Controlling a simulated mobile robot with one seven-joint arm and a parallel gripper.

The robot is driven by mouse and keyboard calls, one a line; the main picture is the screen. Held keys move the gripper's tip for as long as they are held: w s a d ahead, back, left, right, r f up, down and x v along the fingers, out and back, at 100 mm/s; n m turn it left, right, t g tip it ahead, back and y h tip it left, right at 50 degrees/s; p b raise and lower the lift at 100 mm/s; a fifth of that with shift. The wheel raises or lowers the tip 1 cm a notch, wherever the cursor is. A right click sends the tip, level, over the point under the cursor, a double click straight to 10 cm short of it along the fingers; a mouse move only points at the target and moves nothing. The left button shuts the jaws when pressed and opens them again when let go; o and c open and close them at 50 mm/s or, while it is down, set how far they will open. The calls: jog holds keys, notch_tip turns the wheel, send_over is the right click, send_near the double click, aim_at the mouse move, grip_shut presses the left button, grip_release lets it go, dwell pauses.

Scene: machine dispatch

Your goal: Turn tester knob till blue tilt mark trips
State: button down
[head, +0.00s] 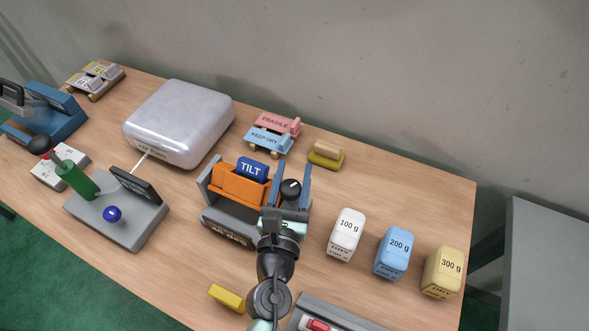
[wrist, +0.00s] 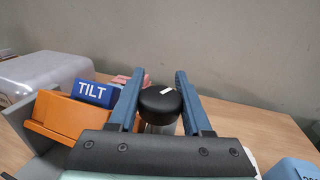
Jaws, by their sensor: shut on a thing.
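The tester (head: 228,229) is a grey stand near the middle of the table, with an orange cradle (head: 238,188) in it. A blue block marked TILT (head: 252,170) sits in the cradle; it also shows in the wrist view (wrist: 94,94). I cannot tell whether its mark has tripped. The tester knob (head: 290,190) is black and round, at the tester's right side. In the wrist view the knob (wrist: 160,101) has a short white line on top. My gripper (head: 291,180) is shut on the knob, one blue finger on each side. My wrist hides part of the tester's front.
White, blue and yellow weights (head: 346,233) stand to the right. A yellow block (head: 227,297) and grey tray (head: 345,313) lie in front.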

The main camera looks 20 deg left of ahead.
jog(key=shift+n+y+p, duration=0.35)
jog(key=shift+n+y, duration=0.05)
jog(key=shift+y, duration=0.2)
jog(key=shift+s+a+r+n+g+y+p, duration=0.1)
jog(key=shift+a+n+g+y+p, duration=0.2)
jog(key=shift+n+g+y+p, duration=0.7)
jog(key=y, duration=0.1)
jog(key=n+g+y, duration=0.1)
jog(key=n+y, duration=0.1)
jog(key=shift+s+a+y, duration=0.1)
jog(key=shift+a+y, duration=0.15)
jog(key=shift+y, duration=0.15)
jog(key=n+g+y+b, duration=0.2)
jog(key=n+g+y, duration=0.1)
jog(key=g, duration=0.1)
jog(key=shift+s+a+f+n+y+b, duration=0.25)
jog(key=shift+s+n+y+b, duration=0.05)
jog(key=shift+y+b, duration=0.1)
jog(key=n+g+b, duration=0.1)
jog(key=n+g+y+b, duration=0.1)
jog(key=g, duration=0.1)
jog(key=shift+s+a+y+b, duration=0.2)
jog(key=shift+s+y+b, duration=0.1)
jog(key=shift+s+b, duration=0.1)
jog(key=shift+r+n+g+b, duration=0.1)
jog(key=shift+n+g+b, duration=0.25)
jog(key=shift+n+g, duration=0.2)
jog(key=shift+s+a+r+g+y, duration=0.1)
jog(key=shift+g+y, duration=0.2)
jog(key=shift+g, duration=0.05)
